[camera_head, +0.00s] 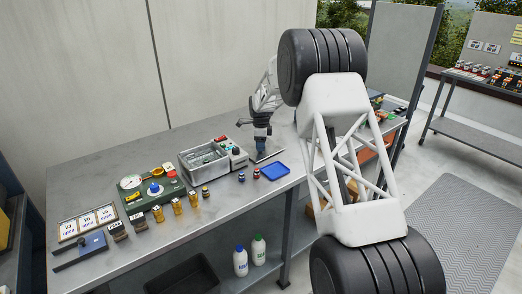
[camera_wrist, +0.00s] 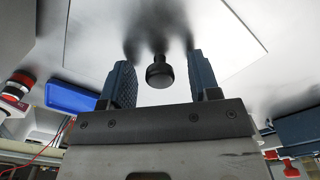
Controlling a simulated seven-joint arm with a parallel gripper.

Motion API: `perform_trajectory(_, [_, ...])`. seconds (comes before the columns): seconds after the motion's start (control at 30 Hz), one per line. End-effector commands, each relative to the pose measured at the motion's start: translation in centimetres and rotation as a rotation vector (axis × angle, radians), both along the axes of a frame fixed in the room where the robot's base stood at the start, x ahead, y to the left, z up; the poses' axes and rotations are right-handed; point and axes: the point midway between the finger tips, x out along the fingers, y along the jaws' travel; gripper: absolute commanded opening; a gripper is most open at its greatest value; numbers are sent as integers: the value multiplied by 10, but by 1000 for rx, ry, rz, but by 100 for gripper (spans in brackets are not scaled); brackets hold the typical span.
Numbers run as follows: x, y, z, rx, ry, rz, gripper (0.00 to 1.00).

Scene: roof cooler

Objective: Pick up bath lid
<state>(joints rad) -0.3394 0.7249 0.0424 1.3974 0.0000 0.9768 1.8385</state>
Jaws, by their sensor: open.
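The bath lid is a flat, shiny square plate with a round black knob (camera_wrist: 159,76) at its middle. The plate (camera_wrist: 225,35) fills the upper part of the wrist view. In the head view the lid (camera_head: 272,155) lies on the bench, partly hidden by my gripper (camera_head: 261,141). In the wrist view my gripper (camera_wrist: 159,62) is open, with one blue finger on each side of the knob and a gap between each finger and the knob. The metal bath (camera_head: 204,160) stands open on the bench left of my gripper.
A blue tray (camera_head: 274,171) lies close in front of the lid. A grey control box (camera_head: 232,152) with a red button stands between bath and gripper. Several small dark-capped vials and brass pieces (camera_head: 177,206) line the bench front, beside a green scale (camera_head: 152,190).

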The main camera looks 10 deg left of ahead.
Motion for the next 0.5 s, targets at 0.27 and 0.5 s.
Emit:
perform_trajectory(0.27, [0,0,0,0,0,0,56])
perform_trajectory(0.5, [0,0,0,0,0,0,27])
